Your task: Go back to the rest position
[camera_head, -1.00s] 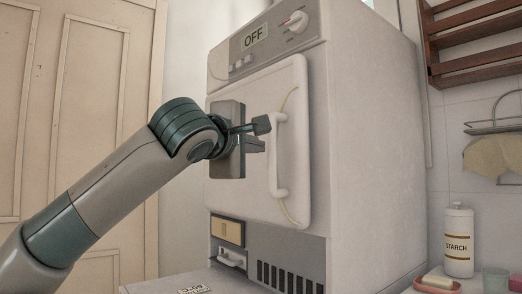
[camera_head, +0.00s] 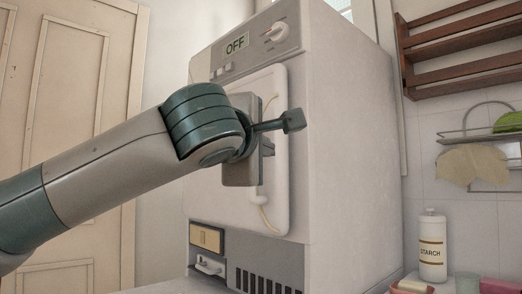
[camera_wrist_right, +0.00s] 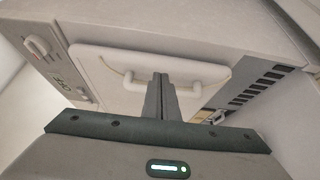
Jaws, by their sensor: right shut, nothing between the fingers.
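My right gripper (camera_head: 268,148) is in front of the white machine in the head view, and its wrist and palm cover part of the door. In the right wrist view its two fingers (camera_wrist_right: 160,90) are together with nothing between them. The white door (camera_head: 273,205) appears closed. Its bar handle (camera_wrist_right: 188,86) shows behind the fingers in the right wrist view; in the head view most of it is hidden behind my gripper. I cannot tell the exact gap between fingers and handle. My left gripper is not in view.
The white machine (camera_head: 345,150) has a panel reading OFF (camera_head: 236,45) and a knob (camera_head: 277,32). A starch bottle (camera_head: 432,250) stands at the lower right, under a wire rack (camera_head: 485,132) and a wooden shelf (camera_head: 455,50). A panelled door (camera_head: 75,110) is at left.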

